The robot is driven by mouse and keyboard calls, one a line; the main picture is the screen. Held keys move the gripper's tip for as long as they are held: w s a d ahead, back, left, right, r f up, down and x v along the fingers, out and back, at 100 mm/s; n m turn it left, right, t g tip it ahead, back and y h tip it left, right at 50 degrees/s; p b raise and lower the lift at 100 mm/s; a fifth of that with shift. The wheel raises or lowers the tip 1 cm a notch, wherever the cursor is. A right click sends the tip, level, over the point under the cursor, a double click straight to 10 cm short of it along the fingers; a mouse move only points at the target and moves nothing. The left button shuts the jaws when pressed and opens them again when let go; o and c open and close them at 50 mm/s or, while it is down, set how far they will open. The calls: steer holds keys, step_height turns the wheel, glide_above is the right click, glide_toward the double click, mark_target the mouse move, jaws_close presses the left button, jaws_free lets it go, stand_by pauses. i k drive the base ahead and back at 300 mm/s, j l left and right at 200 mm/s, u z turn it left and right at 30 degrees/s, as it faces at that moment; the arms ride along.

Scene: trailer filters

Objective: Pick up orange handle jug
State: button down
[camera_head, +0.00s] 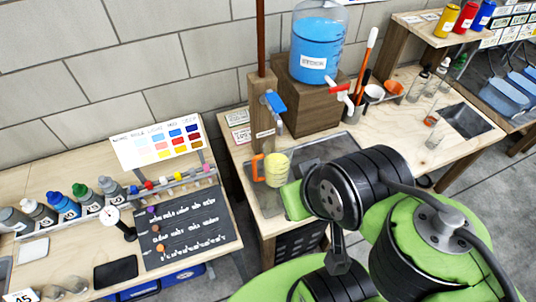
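The jug (277,170) is a pale yellow, see-through vessel with an orange handle (257,168) on its left side. It stands upright on the grey sunken tray (262,201) in the right bench, below a blue-handled tap (274,103). My green and black arm (345,190) comes in from the lower right. A green part of it ends just right of and below the jug in the picture. I cannot make out my gripper's fingers, so whether they touch anything is hidden.
A blue-filled stock bottle (318,45) stands on a wooden block (312,97) behind the jug. Glass bottles and cups stand further right. On the left bench are a dial gauge (112,219), paint bottles (64,206) and a dark board (186,228). A gap separates the benches.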

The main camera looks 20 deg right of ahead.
mark_target(277, 155)
steer(key=z, duration=2.15)
steer(key=k+u, duration=0.15)
steer(key=u, duration=1.5)
steer(key=l+u, duration=0.2)
steer(key=u, duration=0.25)
steer(key=i+l+u, duration=0.1)
steer(key=l+u, duration=0.15)
steer(key=u, duration=0.2)
steer(key=l+u, duration=0.2)
steer(key=u, duration=0.25)
steer(key=l+u, duration=0.2)
steer(key=u, duration=0.25)
steer(key=k+l+u, duration=0.1)
steer(key=u, duration=0.35)
steer(key=l, duration=0.1)
